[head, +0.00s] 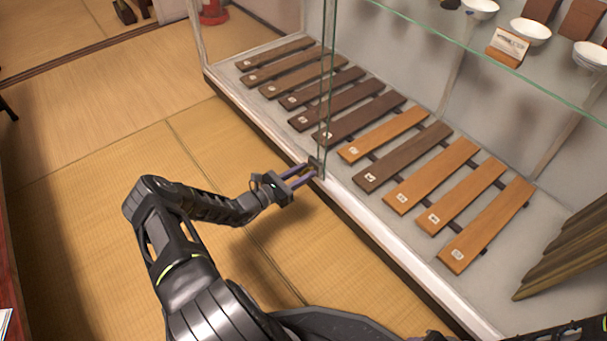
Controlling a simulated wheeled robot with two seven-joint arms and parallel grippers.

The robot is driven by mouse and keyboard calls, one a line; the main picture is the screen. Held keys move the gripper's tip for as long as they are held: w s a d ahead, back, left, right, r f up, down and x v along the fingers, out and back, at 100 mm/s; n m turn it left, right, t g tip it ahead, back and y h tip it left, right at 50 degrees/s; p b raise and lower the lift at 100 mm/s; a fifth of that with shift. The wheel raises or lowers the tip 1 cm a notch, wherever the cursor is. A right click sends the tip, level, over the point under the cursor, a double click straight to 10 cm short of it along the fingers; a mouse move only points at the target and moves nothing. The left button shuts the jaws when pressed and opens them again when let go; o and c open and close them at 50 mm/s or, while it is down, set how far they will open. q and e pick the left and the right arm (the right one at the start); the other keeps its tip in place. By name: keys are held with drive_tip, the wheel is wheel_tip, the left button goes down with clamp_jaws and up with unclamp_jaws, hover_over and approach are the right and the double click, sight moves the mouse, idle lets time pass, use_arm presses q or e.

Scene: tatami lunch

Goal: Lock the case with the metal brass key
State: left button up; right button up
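The glass display case (354,210) runs diagonally from the upper left to the lower right, with a white base. A small dark lock fitting (316,166) sits on the lower edge of its glass, where upright glass edges meet the base. My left gripper (311,171) is right at this fitting, its two purplish fingers pointing at it with a gap between them. I cannot tell whether the fingertips touch the fitting. No brass key can be made out, at the fitting or between the fingers. My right gripper is not in view.
Brown wooden bars (362,118) lie in a row inside the case. A glass shelf (475,45) above holds white bowls (530,32) and a small card (509,42). Tatami floor (90,210) left of the case is clear. A red object (213,12) stands at the back.

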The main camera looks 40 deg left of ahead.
use_arm(q)
clamp_jaws()
idle(0.4)
drive_tip(key=shift+m+p, duration=0.35)
drive_tip(key=shift+m, duration=0.15)
drive_tip(key=m+p, duration=0.1)
drive_tip(key=m, duration=0.1)
drive_tip(key=shift+r+m, duration=0.1)
drive_tip(key=shift+m, duration=0.3)
drive_tip(key=m+p, duration=0.2)
drive_tip(key=m, duration=0.1)
drive_tip(key=shift+s+d+m, duration=0.1)
drive_tip(key=shift+m, duration=0.2)
drive_tip(key=m+p, duration=0.2)
drive_tip(key=m, duration=0.4)
drive_tip(key=m+p, duration=0.1)
drive_tip(key=m, duration=0.3)
drive_tip(key=shift+d+f, duration=0.1)
drive_tip(key=shift+f, duration=0.2)
drive_tip(key=shift+m, duration=0.4)
